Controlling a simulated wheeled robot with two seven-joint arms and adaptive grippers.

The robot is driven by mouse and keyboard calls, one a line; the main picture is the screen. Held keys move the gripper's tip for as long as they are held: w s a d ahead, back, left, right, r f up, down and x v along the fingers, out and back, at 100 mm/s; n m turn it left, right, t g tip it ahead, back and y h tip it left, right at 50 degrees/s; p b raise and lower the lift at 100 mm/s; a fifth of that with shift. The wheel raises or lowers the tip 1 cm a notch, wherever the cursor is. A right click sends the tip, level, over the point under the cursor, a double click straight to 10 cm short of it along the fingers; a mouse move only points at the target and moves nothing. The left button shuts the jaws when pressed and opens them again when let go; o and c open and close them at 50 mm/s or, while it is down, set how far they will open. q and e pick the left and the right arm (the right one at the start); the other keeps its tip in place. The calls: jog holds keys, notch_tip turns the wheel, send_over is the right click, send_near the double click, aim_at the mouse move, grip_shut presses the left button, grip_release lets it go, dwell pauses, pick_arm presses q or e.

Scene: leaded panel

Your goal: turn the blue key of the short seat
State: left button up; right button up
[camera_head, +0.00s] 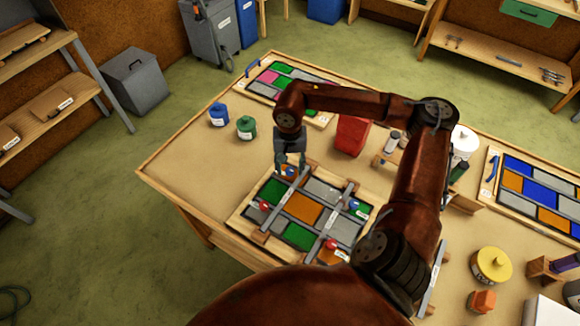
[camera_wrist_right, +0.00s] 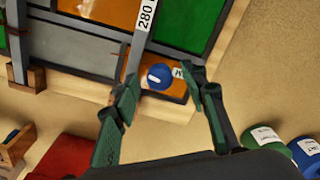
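The leaded panel (camera_head: 303,207) lies on the table with green, orange and grey panes and grey strips across it. A blue key (camera_head: 290,170) sits at its far edge; in the right wrist view this blue round key (camera_wrist_right: 159,76) is on an orange block beside a small label, near a strip marked 280. A second blue key (camera_head: 354,204) is at the panel's right side. Which seat is the short one I cannot read. My right gripper (camera_head: 290,161) is just above the far blue key; its fingers (camera_wrist_right: 160,104) are apart with nothing between them. My left gripper is out of view.
Red keys (camera_head: 264,205) and (camera_head: 331,244) sit at the panel's near and left sides. Blue (camera_head: 218,115) and green (camera_head: 246,127) jars and a red box (camera_head: 351,134) stand beyond it. Another coloured panel (camera_head: 535,190) lies at right.

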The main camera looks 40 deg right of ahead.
aim_at(290, 169)
notch_tip(290, 169, up, 12)
dwell(0.5)
dwell(0.5)
